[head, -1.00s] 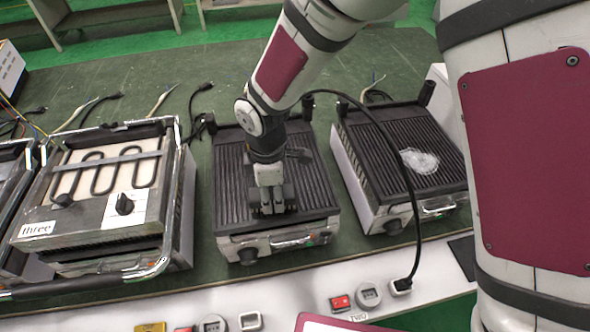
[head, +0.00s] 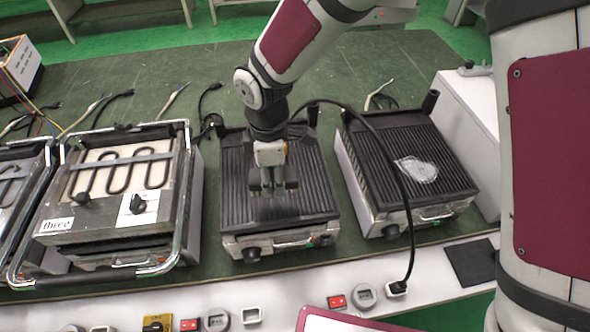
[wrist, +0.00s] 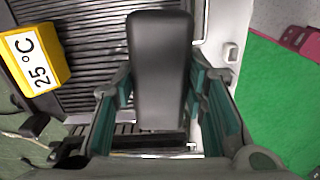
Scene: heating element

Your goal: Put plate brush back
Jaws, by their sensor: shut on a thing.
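My gripper (head: 272,188) is over the ribbed dark plate of the middle grill (head: 305,175). In the wrist view my gripper (wrist: 160,82) is shut on a smooth black block-like thing (wrist: 160,50), which looks like the handle of the plate brush. Its bristles do not show in the wrist view. In the head view the brush cannot be told apart from the dark gripper and plate. Whether it touches the plate is unclear.
The right grill (head: 458,175) has a whitish patch (head: 415,170) on its plate. A heater labelled three (head: 107,215) stands left. A yellow block reading 25 °C (wrist: 33,60) shows in the wrist view. A black cable (head: 385,180) crosses between grills. The green bench behind has free room.

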